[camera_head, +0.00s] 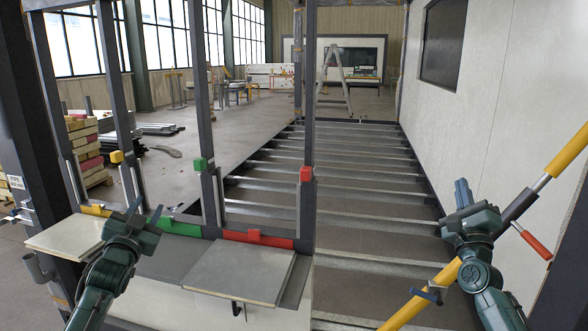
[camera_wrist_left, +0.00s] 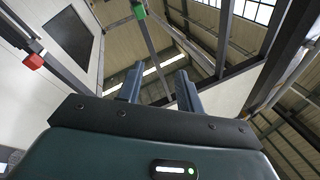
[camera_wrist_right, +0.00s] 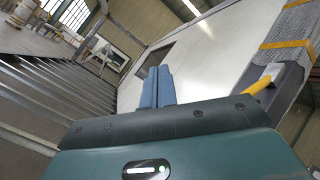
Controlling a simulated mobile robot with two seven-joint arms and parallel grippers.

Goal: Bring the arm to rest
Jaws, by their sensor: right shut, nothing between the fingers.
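My left gripper (camera_head: 142,217) is raised at the lower left of the head view, over the near edge of the frame. Its two fingers stand apart with nothing between them in the left wrist view (camera_wrist_left: 160,85). My right gripper (camera_head: 463,194) is raised at the right of the head view, pointing up. Its fingers are pressed together and empty in the right wrist view (camera_wrist_right: 157,85). Neither gripper touches an object that I can see.
A yellow pole (camera_head: 565,152) runs diagonally beside and behind my right arm. Pale panels (camera_head: 240,270) lie on the near ledge, with red (camera_head: 258,238), green and yellow blocks on the frame. Dark posts stand between the arms. Open floor beams (camera_head: 350,190) extend ahead; a white wall (camera_head: 480,120) is right.

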